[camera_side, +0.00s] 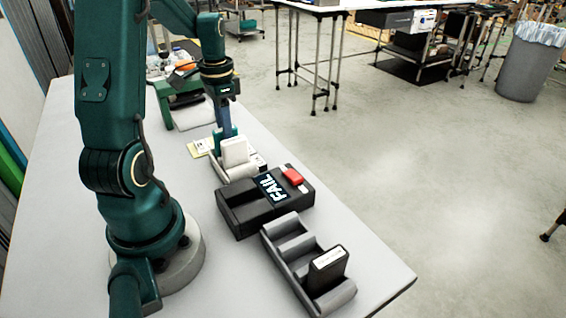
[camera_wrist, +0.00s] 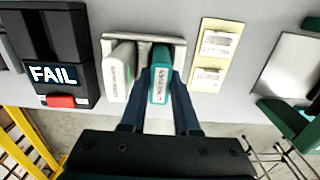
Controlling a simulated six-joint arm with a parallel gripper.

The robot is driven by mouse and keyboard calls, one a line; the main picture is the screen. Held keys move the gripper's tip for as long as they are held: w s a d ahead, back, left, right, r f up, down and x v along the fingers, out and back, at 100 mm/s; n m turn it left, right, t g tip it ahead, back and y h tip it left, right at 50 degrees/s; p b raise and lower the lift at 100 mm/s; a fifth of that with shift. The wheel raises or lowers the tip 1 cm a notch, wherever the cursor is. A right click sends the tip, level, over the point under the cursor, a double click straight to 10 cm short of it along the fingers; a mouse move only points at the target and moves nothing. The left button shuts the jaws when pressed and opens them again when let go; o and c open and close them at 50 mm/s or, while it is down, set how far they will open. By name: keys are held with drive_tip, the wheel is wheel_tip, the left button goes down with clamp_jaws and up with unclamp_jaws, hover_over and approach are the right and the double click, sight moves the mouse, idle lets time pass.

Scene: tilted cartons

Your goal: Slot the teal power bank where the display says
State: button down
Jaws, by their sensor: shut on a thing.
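The teal power bank (camera_wrist: 160,78) is between the two fingers of my gripper (camera_wrist: 159,98), which is shut on it. It stands in or just over the right part of the pale carton (camera_wrist: 145,38), beside a white power bank (camera_wrist: 118,72); I cannot tell whether it touches the carton's floor. In the side view my gripper (camera_side: 222,128) points down, and the teal bank is mostly hidden behind the white bank (camera_side: 235,152). The black tester (camera_side: 240,213) has a display (camera_side: 272,189) reading FAIL, also legible in the wrist view (camera_wrist: 53,75).
A grey carton (camera_side: 282,238) with several slots holds a black power bank (camera_side: 328,268) at its near end. A red piece (camera_side: 292,177) sits on the tester. A yellow card (camera_wrist: 212,55) with white labels lies right of the pale carton. A green stand (camera_side: 183,99) is behind.

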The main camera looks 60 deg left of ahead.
drive_tip(key=c, duration=0.6)
unclamp_jaws()
drive_tip(key=c, duration=0.3)
drive_tip(key=shift+r, duration=0.1)
drive_tip(key=shift+r, duration=3.95)
drive_tip(key=shift+d, duration=0.1)
